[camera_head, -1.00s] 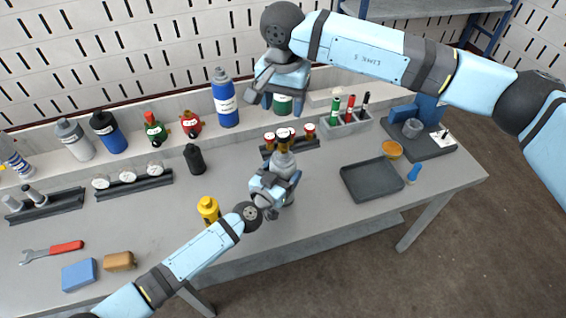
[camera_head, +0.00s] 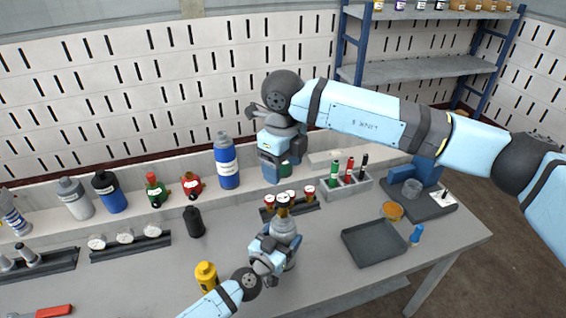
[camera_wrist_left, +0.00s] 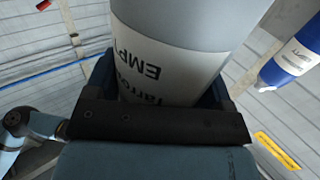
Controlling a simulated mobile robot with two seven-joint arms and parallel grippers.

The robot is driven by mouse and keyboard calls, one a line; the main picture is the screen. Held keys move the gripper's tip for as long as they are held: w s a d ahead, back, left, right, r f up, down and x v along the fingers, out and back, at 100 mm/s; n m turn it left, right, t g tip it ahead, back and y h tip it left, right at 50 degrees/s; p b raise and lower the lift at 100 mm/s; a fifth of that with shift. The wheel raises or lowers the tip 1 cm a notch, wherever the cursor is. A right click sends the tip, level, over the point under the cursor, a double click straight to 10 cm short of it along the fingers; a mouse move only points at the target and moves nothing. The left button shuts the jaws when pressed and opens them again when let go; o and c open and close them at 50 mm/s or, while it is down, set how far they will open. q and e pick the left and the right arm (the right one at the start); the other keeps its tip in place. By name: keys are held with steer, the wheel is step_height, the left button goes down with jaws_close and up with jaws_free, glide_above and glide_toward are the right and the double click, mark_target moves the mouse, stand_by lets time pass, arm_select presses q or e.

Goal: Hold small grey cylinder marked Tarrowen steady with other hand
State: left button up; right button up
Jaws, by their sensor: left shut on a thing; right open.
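The small grey cylinder (camera_head: 284,231) stands upright on the bench in the head view, with a dark fitting at its top. My left gripper (camera_head: 272,246) is shut around its body. In the left wrist view the cylinder (camera_wrist_left: 185,30) fills the space between the fingers, and its white label reads "Tarrow…" and "EMP…", upside down.
A blue cylinder (camera_head: 227,160) stands on the back ledge. A dark tray (camera_head: 374,243) lies to the right, and a yellow cylinder (camera_head: 206,275) stands to the left. A black cylinder (camera_head: 194,222) is further back.

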mark_target(283, 198)
step_height(283, 198, down, 12)
steer(key=m, duration=0.6)
steer(key=shift+r, duration=0.1)
stand_by(0.4)
steer(key=c, duration=1.2)
steer(key=n, duration=0.4)
steer(key=shift+n, duration=1)
